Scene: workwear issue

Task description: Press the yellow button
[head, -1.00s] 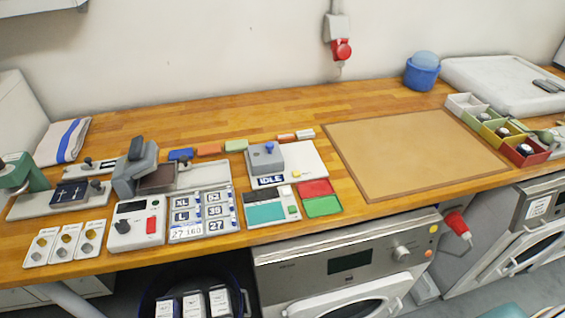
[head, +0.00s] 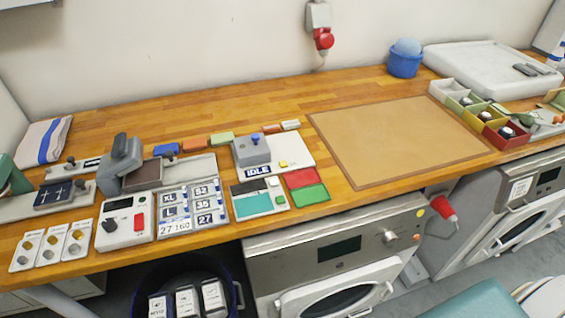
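A small yellow button (head: 283,164) sits on the white base plate of a device (head: 300,153) with a grey block (head: 251,150) and a blue knob on top. A dark label reading "IDLE" (head: 257,170) is on the plate's front edge. Neither of my grippers is in view.
The wooden counter (head: 270,110) carries a tan mat (head: 400,140), red and green pads (head: 309,195), a size board (head: 190,212) and a switch box (head: 126,220). A blue tub (head: 405,62) stands at the back. A teal seat-like thing (head: 478,300) is at bottom right.

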